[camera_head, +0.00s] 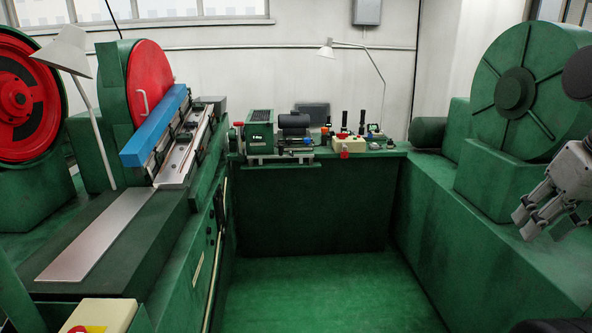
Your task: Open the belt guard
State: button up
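A round red cover (152,72) with a pale bar handle (144,103) is set in a tall green housing at the left. It looks closed against the housing and is the likeliest belt guard, though no label shows this. My gripper (527,221) hangs at the far right edge, its grey fingers pointing down and left. It is far from the red cover, across the open floor. Nothing shows between its fingers, but I cannot tell how far apart they are. Part of my arm is cut off by the right edge.
A long blue bar (156,126) runs in front of the red cover's lower right. A white lamp (64,50) stands to its left. A red wheel (20,98) is at the far left. Green benches line both sides. The green floor (320,291) between them is clear.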

aim_at(250, 120)
jog(key=i+u, duration=0.15)
jog(key=i, duration=0.45)
jog(key=i+u, duration=0.2)
jog(key=i, duration=0.4)
jog(key=i+l+u, duration=0.15)
jog(key=i, duration=0.45)
jog(key=i+l+u, duration=0.1)
jog(key=u, duration=0.15)
jog(key=i+z, duration=0.5)
jog(key=i+j+z, duration=0.15)
jog(key=i+z, duration=0.3)
jog(key=k, duration=0.1)
